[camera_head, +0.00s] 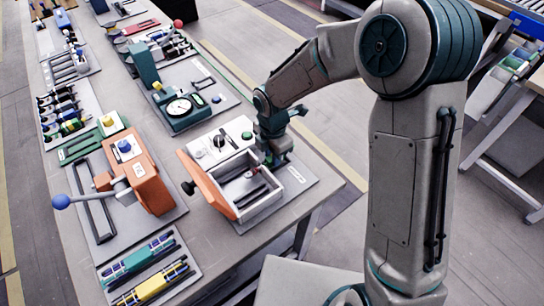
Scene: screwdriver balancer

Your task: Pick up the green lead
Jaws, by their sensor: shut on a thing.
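My gripper (274,162) points down at the back right edge of an open tester box with a raised orange lid. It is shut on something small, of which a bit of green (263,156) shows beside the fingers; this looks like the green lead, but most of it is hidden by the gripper. The open box (262,207) has a light tray with dark slim parts lying inside. A white panel (216,142) with a dark knob and a green button (247,135) adjoins its back.
An orange device (140,172) with a blue-ball lever stands left of the box. A green dial gauge stand (180,108) is behind it. Screwdrivers (60,112) lie at the left, and green and yellow tools (150,284) at the front.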

